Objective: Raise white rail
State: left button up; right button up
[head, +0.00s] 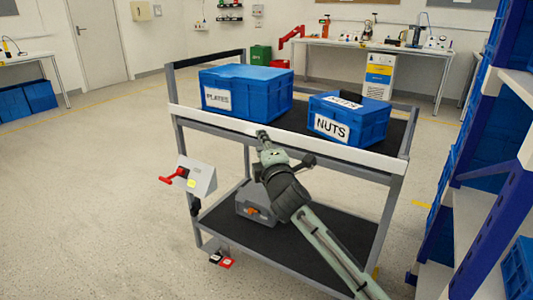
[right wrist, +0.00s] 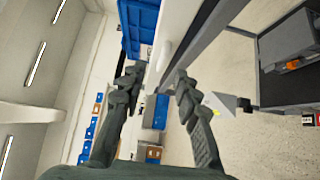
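The white rail (head: 355,156) runs along the near edge of the cart's black top shelf, below the level of the box tops. It also shows in the right wrist view (right wrist: 176,38), running down from the top between my fingers. My right gripper (head: 262,136) is at the rail, left of its middle. In the right wrist view my right gripper (right wrist: 157,76) is open, with one finger on each side of the rail and gaps visible. Whether a finger touches the rail I cannot tell. My left gripper is not in view.
A blue PLATES box (head: 246,92) and a smaller blue NUTS box (head: 348,120) stand on the top shelf. A grey case (head: 250,205) is on the lower shelf. A grey box with a red handle (head: 198,178) is at the cart's left. Blue shelving (head: 485,120) stands right.

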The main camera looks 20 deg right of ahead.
jog(key=s, duration=0.6)
jog(key=shift+s+a, duration=0.15)
jog(key=shift+a, duration=0.2)
jog(key=s+d+f+m+g, duration=0.1)
jog(key=s+f+m+g, duration=0.15)
jog(key=f, duration=0.55)
jog(key=s+d+f+m+g, duration=0.2)
jog(key=s+f+m, duration=0.1)
jog(key=f, duration=0.5)
jog(key=s+d+f+m+g+y, duration=0.1)
jog(key=s+f+m+g, duration=0.8)
jog(key=s+f, duration=1.9)
jog(key=shift+d+g, duration=0.2)
jog(key=shift+g, duration=0.45)
jog(key=shift+w+m, duration=0.1)
jog(key=shift+m, duration=0.15)
